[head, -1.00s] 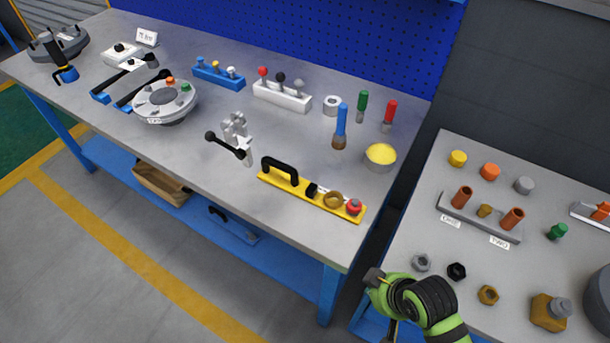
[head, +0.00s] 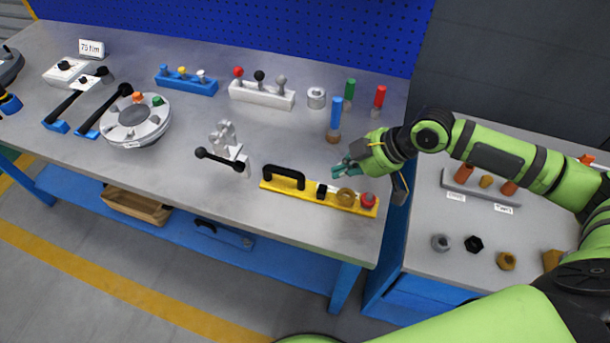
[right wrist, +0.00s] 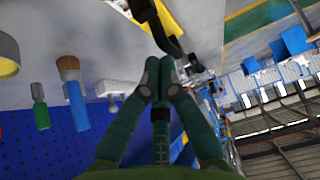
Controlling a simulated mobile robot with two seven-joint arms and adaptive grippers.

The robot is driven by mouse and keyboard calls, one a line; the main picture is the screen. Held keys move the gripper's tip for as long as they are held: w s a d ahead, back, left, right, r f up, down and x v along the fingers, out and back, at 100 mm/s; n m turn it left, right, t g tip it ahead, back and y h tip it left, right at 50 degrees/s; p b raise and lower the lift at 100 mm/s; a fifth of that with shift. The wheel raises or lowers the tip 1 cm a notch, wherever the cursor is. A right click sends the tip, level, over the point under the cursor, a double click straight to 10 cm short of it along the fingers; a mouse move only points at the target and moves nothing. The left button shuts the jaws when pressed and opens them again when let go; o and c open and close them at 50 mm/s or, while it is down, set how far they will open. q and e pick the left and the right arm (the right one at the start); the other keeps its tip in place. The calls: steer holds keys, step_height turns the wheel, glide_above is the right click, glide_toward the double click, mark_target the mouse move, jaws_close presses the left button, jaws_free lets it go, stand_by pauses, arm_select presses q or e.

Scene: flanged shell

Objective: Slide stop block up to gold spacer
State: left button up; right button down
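A yellow base plate (head: 300,194) lies near the front edge of the workbench, with a black arched handle (head: 284,177) at its left. A small black block (head: 321,190), apparently the stop block, sits on it right of the handle. A gold ring (head: 346,195), the gold spacer, sits farther right with a short gap between, then a red knob (head: 368,201). My right gripper (head: 338,170) is above and behind the plate's right part, apart from it. In the right wrist view its teal fingertips (right wrist: 159,72) meet with nothing between them. My left gripper is out of view.
A toggle clamp (head: 226,150) stands left of the plate. A blue-handled brush (head: 336,115) and green and red-handled tools stand behind the gripper. A round indexing plate (head: 134,122) is farther left. A side table (head: 420,235) with nuts is at right.

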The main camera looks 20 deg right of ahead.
mark_target(315, 195)
steer(key=p+x, duration=0.1)
steer(key=x, duration=0.3)
steer(key=shift+a+f, duration=0.15)
steer(key=shift+f, duration=0.25)
steer(key=p+x, duration=0.1)
steer(key=x, duration=0.2)
steer(key=shift+w+a+f, duration=0.2)
steer(key=shift+f, duration=0.05)
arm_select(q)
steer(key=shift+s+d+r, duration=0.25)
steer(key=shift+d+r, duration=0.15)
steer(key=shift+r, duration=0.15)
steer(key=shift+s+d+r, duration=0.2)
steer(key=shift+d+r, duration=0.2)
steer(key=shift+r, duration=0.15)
arm_select(e)
steer(key=shift+w+a+f, duration=0.15)
steer(key=shift+a+f, duration=0.1)
steer(key=shift+f, duration=0.2)
